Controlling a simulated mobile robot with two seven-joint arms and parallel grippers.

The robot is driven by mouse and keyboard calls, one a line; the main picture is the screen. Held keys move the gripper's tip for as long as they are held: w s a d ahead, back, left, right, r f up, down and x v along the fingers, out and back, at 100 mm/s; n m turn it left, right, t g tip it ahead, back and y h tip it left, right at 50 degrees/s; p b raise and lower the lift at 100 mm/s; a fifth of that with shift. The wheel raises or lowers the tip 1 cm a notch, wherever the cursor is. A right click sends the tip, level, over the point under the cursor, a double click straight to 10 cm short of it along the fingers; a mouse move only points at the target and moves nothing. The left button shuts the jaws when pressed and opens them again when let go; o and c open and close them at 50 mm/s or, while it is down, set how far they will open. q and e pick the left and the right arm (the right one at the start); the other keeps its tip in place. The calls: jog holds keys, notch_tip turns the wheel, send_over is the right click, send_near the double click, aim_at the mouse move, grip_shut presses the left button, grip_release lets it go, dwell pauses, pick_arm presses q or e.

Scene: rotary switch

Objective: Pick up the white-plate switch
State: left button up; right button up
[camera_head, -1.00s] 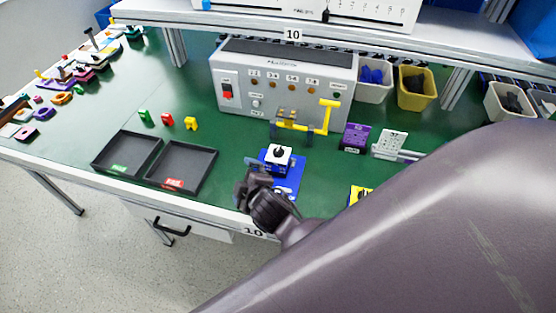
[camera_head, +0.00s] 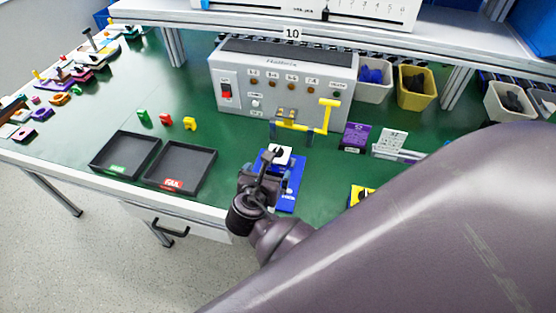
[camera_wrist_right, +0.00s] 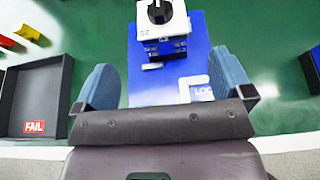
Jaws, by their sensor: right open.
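The white-plate switch (camera_head: 277,154) has a black knob and stands on a blue base board (camera_head: 290,186) on the green table. In the right wrist view the switch (camera_wrist_right: 163,18) shows at the top, with a blue body under its white plate, on the blue board (camera_wrist_right: 196,60). My right gripper (camera_head: 266,178) is just in front of the switch in the head view and hides part of it. In the wrist view its two blue-grey fingers (camera_wrist_right: 166,82) are apart with nothing between them but the board below. My left gripper is not in view.
Two black trays, one marked FAIL (camera_head: 183,165), lie left of the board. A grey test box (camera_head: 290,80) with a yellow clamp (camera_head: 303,127) stands behind. A yellow base (camera_head: 361,193) and purple card holder (camera_head: 355,137) are at right.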

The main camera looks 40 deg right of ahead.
aim_at(274, 162)
jog(key=x, duration=0.5)
jog(key=b+x, duration=0.1)
jog(key=x, duration=0.4)
jog(key=shift+s+d, duration=0.1)
jog(key=shift+d, duration=0.1)
jog(key=shift+w+d, duration=0.15)
jog(key=shift+w, duration=0.1)
jog(key=c, duration=1.1)
